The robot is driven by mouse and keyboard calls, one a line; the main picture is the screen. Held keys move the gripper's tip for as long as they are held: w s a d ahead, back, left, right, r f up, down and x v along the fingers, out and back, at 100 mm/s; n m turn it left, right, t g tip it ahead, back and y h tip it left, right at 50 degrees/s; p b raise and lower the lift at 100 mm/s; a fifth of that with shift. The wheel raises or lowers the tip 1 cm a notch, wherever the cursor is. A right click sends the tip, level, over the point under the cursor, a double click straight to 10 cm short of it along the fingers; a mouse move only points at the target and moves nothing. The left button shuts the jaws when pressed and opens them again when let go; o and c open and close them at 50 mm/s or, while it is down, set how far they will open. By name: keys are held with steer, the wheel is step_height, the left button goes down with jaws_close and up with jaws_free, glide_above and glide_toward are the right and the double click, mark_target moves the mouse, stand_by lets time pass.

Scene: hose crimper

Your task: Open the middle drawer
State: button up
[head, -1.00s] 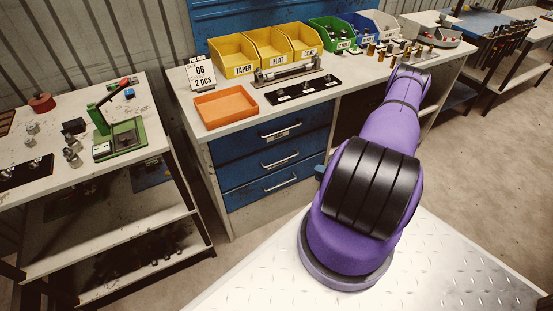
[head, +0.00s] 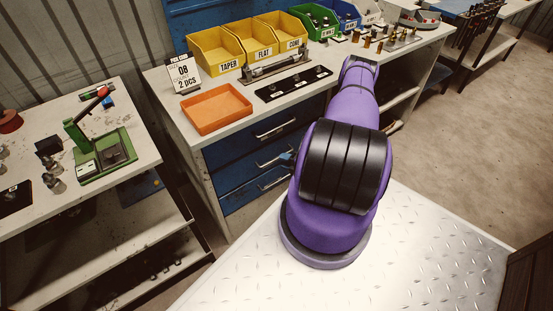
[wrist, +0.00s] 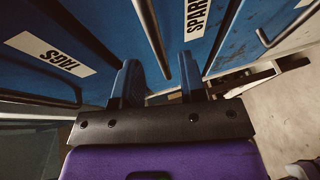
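The blue middle drawer (head: 240,173) is shut in the head view, between the top drawer (head: 228,150) and bottom drawer (head: 238,193). Its metal bar handle (head: 270,160) has its right end near my gripper (head: 288,156), which is mostly hidden by my purple arm. In the wrist view my gripper (wrist: 158,84) is open, its two blue fingers apart. A bar handle (wrist: 152,35) runs down the picture to the gap between the fingers. A "SPARE" label (wrist: 196,15) sits beside that handle. I cannot tell whether the fingers touch the bar.
An orange tray (head: 216,108), yellow bins (head: 264,45) and a sign (head: 182,75) stand on the bench above the drawers. A left workbench (head: 80,190) carries a green press (head: 103,150). Some floor shows between the benches. Another drawer handle (wrist: 285,28) is right in the wrist view.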

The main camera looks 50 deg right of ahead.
steer(key=shift+x, duration=2)
jaws_close()
